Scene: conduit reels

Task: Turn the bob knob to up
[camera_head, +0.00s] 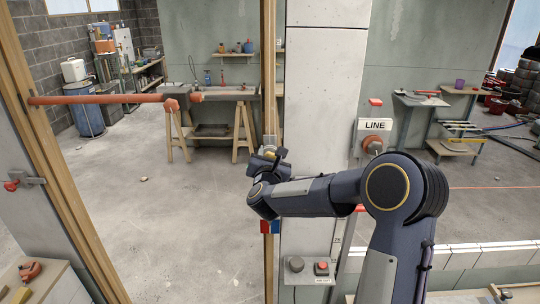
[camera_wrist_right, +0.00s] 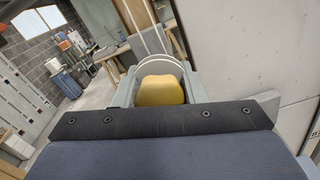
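A yellow knob-like piece (camera_wrist_right: 160,90) sits between grey cheeks in the right wrist view, with a pale arc behind it. A small bit of yellow (camera_head: 270,153) also shows in the head view at the wooden post, by my right gripper (camera_head: 268,163). I take this piece for the bob knob, but no label on it is readable. My right gripper's dark body fills the lower wrist view and hides its fingertips, so I cannot tell whether they touch the yellow piece. My left gripper is out of view.
A wooden post (camera_head: 268,60) stands beside a pale concrete column (camera_head: 325,80). A LINE sign (camera_head: 375,125) hangs above a red round fitting (camera_head: 373,145). A grey knob (camera_head: 296,264) and red button (camera_head: 321,266) sit low. An orange bar (camera_head: 95,99) crosses the left opening.

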